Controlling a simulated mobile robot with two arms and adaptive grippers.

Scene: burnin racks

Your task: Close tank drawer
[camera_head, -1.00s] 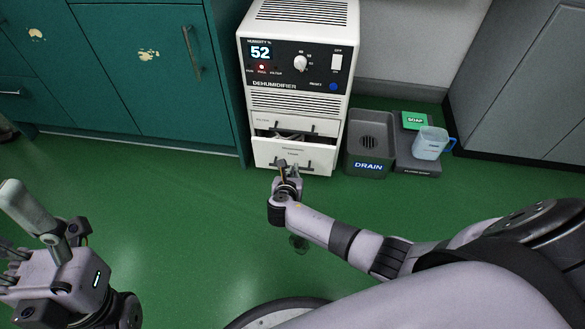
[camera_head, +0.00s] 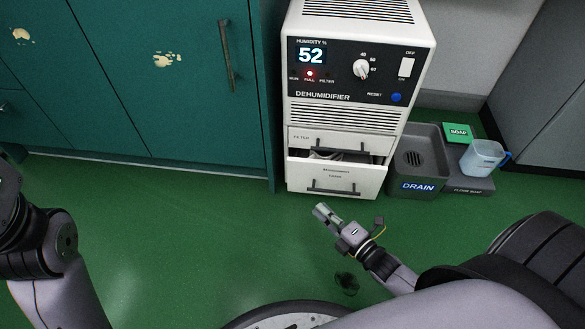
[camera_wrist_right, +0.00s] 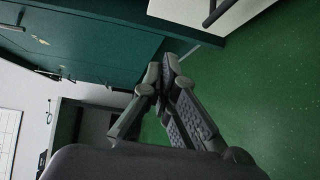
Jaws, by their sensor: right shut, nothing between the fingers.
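The tank drawer (camera_head: 372,184) is the lower white drawer of the dehumidifier, with a dark bar handle (camera_head: 333,190). It stands partly open, its dark inside showing above its front. My right gripper (camera_head: 322,211) is shut and empty, just in front of and below the drawer front in the head view, apart from the handle. In the right wrist view, its fingertips (camera_wrist_right: 163,68) meet, and a white panel with a dark handle (camera_wrist_right: 214,11) shows at the top. My left arm shows at the left edge; its gripper is out of frame.
The dehumidifier (camera_head: 355,105) has a shut filter drawer (camera_head: 300,136) above the tank drawer. A teal cabinet (camera_head: 175,110) stands to its left. Green floor in front is clear.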

